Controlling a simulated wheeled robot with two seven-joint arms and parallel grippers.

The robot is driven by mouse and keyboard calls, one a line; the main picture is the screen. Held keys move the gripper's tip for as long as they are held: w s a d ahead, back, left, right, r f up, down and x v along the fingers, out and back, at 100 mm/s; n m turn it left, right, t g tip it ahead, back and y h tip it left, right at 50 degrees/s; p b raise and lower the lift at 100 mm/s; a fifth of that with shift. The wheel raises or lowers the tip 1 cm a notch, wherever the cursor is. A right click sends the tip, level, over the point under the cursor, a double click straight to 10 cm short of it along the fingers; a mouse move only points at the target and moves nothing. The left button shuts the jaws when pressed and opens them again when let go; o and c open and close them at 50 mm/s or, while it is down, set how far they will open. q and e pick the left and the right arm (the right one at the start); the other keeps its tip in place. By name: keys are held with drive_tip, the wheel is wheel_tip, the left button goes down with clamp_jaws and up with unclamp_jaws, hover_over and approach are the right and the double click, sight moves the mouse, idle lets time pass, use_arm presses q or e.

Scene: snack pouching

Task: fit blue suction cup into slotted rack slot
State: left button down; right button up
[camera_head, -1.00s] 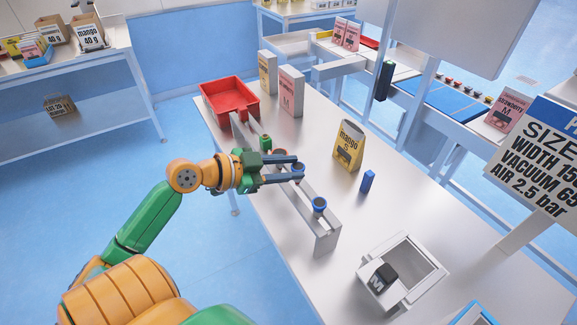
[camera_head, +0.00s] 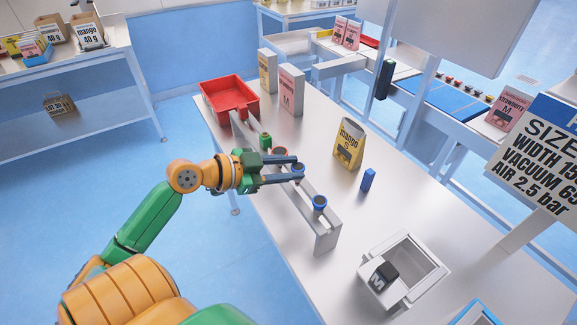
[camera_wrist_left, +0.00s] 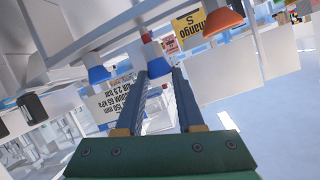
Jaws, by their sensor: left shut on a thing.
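The slotted rack (camera_head: 326,241) is a long grey metal strip on legs, running along the near-left edge of the table. My left gripper (camera_head: 300,166) is shut on a blue suction cup (camera_head: 299,176) over the rack's middle. The held cup also shows between the fingertips in the left wrist view (camera_wrist_left: 158,68). I cannot tell whether its stem sits fully in a slot. Another blue cup (camera_head: 320,202) stands in the rack nearer the front end; in the wrist view it is left of the fingers (camera_wrist_left: 98,74). My right gripper is not in view.
A green cup (camera_head: 265,139) and a red-orange cup (camera_wrist_left: 222,21) are also at the rack. A red tray (camera_head: 228,97) stands beyond it. A mango pouch (camera_head: 348,146), a small blue block (camera_head: 368,180) and a grey bin (camera_head: 432,262) stand to the right.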

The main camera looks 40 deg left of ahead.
use_arm(q)
drive_tip(key=shift+f+b, duration=0.95)
drive_tip(key=shift+f, duration=0.2)
drive_tip(key=shift+c, duration=2.2)
unclamp_jaws()
drive_tip(key=b+v, duration=0.1)
drive_tip(key=v, duration=0.6)
drive_tip(key=shift+b, duration=0.35)
drive_tip(key=shift+a, duration=0.1)
